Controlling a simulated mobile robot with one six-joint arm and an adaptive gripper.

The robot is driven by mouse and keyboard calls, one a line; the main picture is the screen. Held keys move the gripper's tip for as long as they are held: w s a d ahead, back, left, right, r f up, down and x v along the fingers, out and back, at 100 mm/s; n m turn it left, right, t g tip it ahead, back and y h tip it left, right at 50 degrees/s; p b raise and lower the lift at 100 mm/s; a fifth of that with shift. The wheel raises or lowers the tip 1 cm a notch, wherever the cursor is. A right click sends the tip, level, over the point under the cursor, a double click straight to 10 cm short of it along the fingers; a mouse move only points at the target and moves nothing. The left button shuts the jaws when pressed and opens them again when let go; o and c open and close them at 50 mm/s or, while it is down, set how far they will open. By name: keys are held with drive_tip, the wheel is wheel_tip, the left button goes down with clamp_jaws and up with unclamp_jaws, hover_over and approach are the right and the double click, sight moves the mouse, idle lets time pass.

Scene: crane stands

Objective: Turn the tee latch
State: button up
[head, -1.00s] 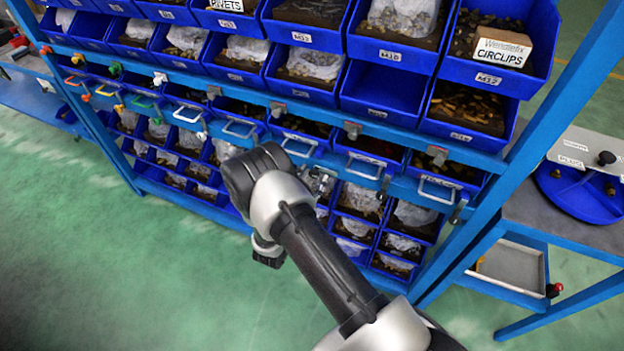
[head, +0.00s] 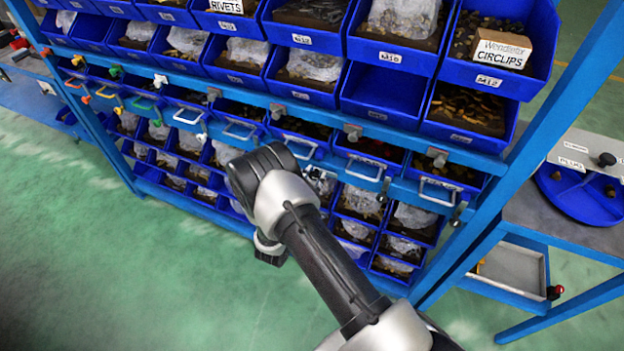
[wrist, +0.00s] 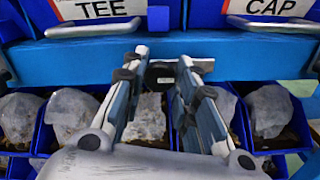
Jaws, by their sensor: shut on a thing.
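In the wrist view, my gripper (wrist: 163,62) has its two fingers on either side of a small dark grey latch (wrist: 164,74) on the blue rail, and is shut on it. The latch lies below and between the drawer labelled TEE (wrist: 95,9) and the drawer labelled CAP (wrist: 275,7). The fingers hide the latch's sides. In the head view, my arm's wrist covers most of my gripper (head: 322,182) and the latch at the front of the rack.
Similar grey latches (head: 353,131) line the upper blue rail. Drawers with pale handles (head: 364,166) sit beside my gripper. Open bins with bagged parts (wrist: 272,112) stand below. A bench with a blue round tray (head: 583,190) is at right. The green floor at left is clear.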

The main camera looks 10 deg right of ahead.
drive_tip(key=shift+c, duration=0.7)
drive_tip(key=n, duration=0.4)
drive_tip(key=shift+b, duration=0.3)
drive_tip(key=n, duration=0.3)
drive_tip(key=shift+n, duration=0.3)
drive_tip(key=n, duration=0.4)
drive_tip(key=shift+n, duration=2.2)
